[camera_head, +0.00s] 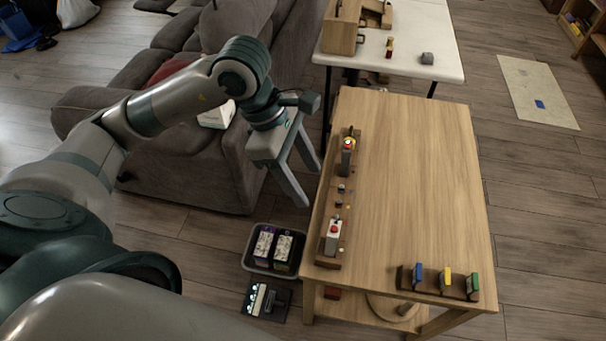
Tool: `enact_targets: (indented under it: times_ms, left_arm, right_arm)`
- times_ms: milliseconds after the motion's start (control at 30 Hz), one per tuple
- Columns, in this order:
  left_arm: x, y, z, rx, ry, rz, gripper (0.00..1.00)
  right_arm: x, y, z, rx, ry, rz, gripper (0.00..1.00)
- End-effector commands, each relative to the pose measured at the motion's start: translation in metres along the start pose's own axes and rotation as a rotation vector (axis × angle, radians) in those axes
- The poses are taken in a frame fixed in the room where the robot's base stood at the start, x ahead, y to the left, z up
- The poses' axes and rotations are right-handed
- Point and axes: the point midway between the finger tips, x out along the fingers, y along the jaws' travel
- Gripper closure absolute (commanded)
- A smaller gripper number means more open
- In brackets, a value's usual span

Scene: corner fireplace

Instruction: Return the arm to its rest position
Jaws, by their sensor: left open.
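My left arm comes in from the left and reaches over the grey sofa side. My left gripper (303,182) hangs at its end, pointing down, with its two fingers spread apart and nothing between them. It is left of the wooden table (420,180), apart from the table's left edge. My right gripper is not in view.
A wooden strip with a red-and-yellow button unit (347,151) and a white unit (333,232) lies along the table's left edge. A rack with coloured blocks (445,283) sits at the front. A dark bin (253,267) stands on the floor. The table's middle is clear.

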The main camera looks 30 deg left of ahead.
Motion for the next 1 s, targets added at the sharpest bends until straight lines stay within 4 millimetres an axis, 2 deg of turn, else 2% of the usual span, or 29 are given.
enact_targets:
  times_ms: [167,733,867,1000]
  left_arm:
    - [-0.005,0.0,0.0,0.0,0.0,0.002,0.43]
    - [-0.004,-0.002,0.003,0.0,-0.014,-0.008,0.43]
    - [0.002,-0.014,0.019,-0.003,-0.082,-0.053,0.43]
    - [0.008,-0.041,0.056,-0.019,-0.25,-0.159,0.43]
  right_arm:
    - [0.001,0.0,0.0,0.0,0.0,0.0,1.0]
    - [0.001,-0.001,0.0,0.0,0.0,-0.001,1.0]
    - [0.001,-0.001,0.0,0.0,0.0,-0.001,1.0]
    - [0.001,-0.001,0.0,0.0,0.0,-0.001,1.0]
